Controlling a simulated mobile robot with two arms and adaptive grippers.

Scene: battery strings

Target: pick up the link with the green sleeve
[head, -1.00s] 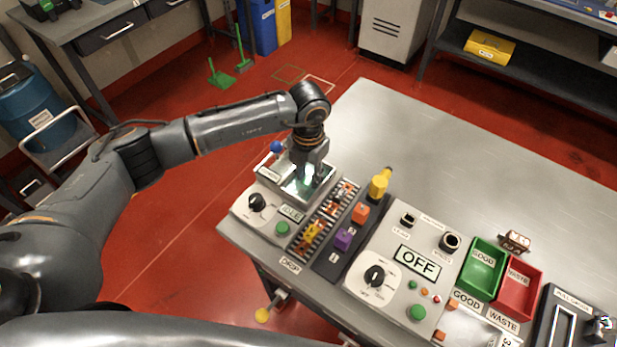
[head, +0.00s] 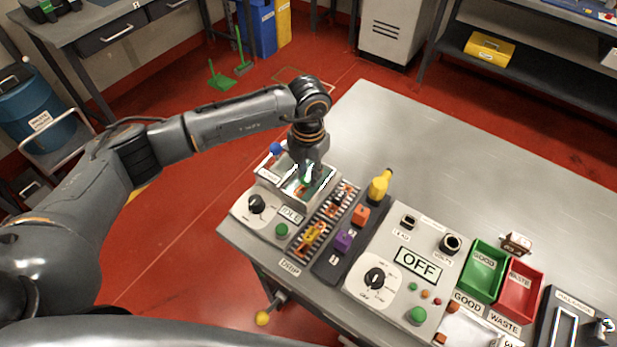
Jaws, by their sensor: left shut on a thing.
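My left gripper (head: 306,181) points down over the shallow metal tray (head: 325,187) at the back of the dial box. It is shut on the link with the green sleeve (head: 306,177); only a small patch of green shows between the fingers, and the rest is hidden. I cannot tell whether the link still touches the tray. A small orange-brown piece shows low in the tray beside the fingertips. My right gripper is not in view.
Right of the tray stand a ribbed rack (head: 325,222) with orange and yellow pieces, and a dark strip with a purple block (head: 343,240) and an orange block (head: 361,215). The table's back half (head: 450,170) is clear.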

